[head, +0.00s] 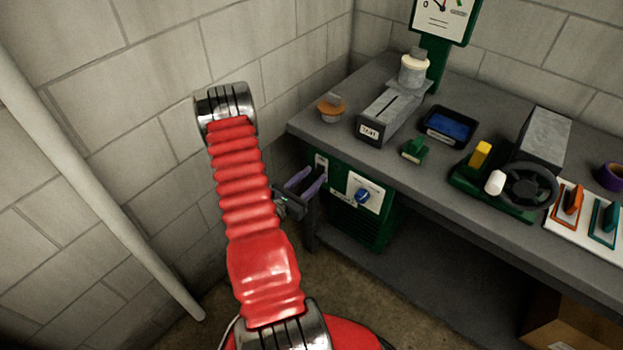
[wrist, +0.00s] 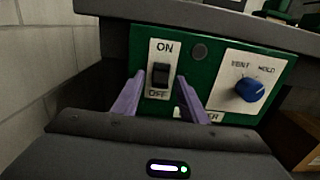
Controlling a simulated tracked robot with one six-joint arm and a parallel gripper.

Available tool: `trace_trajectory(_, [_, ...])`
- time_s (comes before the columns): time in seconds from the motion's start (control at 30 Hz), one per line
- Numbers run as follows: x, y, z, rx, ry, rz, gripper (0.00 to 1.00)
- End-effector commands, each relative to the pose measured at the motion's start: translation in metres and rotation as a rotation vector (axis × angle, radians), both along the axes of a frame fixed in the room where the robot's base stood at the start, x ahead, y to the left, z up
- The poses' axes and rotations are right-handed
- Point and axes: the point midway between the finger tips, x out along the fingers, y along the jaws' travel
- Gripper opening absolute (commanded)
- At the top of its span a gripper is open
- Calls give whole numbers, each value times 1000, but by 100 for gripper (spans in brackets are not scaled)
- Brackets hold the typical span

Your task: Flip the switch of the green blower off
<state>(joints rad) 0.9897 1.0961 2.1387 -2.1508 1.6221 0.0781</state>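The green blower (head: 375,228) hangs under the left end of the workbench. The wrist view shows its green front (wrist: 204,74) close up. A white plate marked ON at the top and OFF at the bottom carries a black rocker switch (wrist: 160,76). I cannot tell surely which way the rocker is tipped. My gripper (head: 307,180) has purple fingers and is open and empty in front of the switch plate. In the wrist view, my gripper's fingers (wrist: 159,90) stand apart, one to each side of the plate's lower part. Whether they touch the panel is unclear.
A blue knob (wrist: 250,89) on a white plate sits right of the switch. The workbench (head: 450,205) overhangs above, holding several tools and a small orange-lidded cup (head: 331,108). A block wall (head: 150,110) and a slanting pipe (head: 95,185) are at left.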

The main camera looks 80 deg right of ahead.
Motion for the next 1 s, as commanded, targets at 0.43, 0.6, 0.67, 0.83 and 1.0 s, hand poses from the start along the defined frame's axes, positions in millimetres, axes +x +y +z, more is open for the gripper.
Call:
trace_trajectory(0.43, [-1, -2, 0, 0, 0, 1, 29])
trace_trajectory(0.6, [0, -1, 0, 0, 0, 1, 17])
trace_trajectory(0.67, [0, -1, 0, 0, 0, 1, 13])
trace_trajectory(0.83, [0, -2, 0, 0, 0, 2, 1])
trace_trajectory(1.0, [1, -2, 0, -3, 1, 3, 0])
